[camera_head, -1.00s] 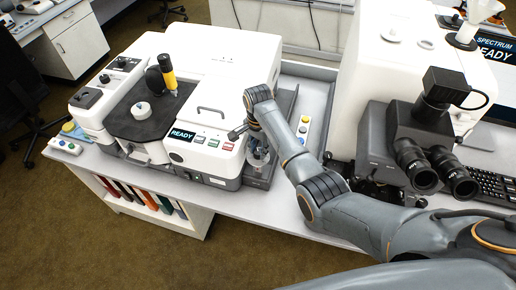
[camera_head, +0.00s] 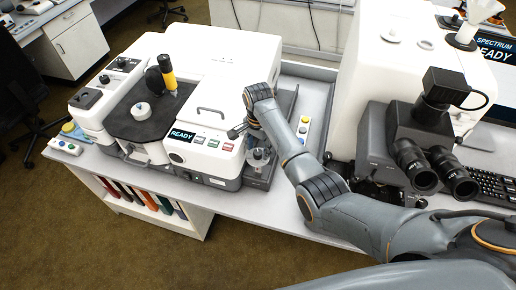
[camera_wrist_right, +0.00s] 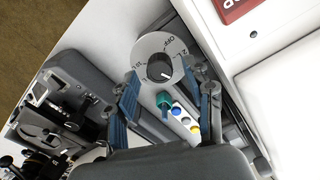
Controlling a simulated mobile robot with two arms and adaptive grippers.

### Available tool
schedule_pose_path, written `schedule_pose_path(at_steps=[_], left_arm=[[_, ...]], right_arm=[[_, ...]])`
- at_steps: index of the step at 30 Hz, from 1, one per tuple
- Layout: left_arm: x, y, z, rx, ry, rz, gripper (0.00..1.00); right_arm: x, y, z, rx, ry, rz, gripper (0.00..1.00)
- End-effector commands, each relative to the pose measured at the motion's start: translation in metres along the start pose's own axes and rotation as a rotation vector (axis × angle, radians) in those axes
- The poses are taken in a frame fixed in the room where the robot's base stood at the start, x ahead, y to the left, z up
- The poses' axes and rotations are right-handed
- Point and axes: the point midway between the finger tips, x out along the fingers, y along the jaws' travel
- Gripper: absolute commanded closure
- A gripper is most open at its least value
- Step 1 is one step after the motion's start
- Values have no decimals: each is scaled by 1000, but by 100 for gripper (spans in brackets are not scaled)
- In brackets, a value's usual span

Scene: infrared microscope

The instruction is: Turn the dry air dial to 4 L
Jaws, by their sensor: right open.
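The dry air dial (camera_wrist_right: 161,68) shows in the right wrist view as a round silver plate with a black knob at its middle. OFF, 2 and other numbers run around its rim; the knob's exact setting is too small to read. My right gripper (camera_wrist_right: 164,76) is open, its fingertips on either side of the dial's lower part, with nothing held. Whether they touch it cannot be told. In the head view my right gripper (camera_head: 236,131) is at the white instrument's right front corner, and a small knob (camera_head: 258,154) shows just below it. My left gripper is not in view.
The white instrument (camera_head: 224,60) with a READY display stands left of my right arm. A microscope (camera_head: 412,125) stands to the right, near the arm. A strip of coloured buttons (camera_wrist_right: 186,118) lies beyond the fingers in the wrist view.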

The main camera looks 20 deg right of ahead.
Motion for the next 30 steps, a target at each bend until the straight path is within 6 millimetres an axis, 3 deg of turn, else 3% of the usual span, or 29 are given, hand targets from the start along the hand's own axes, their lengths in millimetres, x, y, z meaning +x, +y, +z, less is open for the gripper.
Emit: schedule_pose_path(at_steps=[15,21,30], left_arm=[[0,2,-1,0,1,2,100],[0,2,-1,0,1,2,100],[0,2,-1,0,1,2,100]], right_arm=[[-99,-1,-1,0,3,-5,48],[-112,0,0,1,1,-1,48],[-113,0,0,0,1,-1,48]])
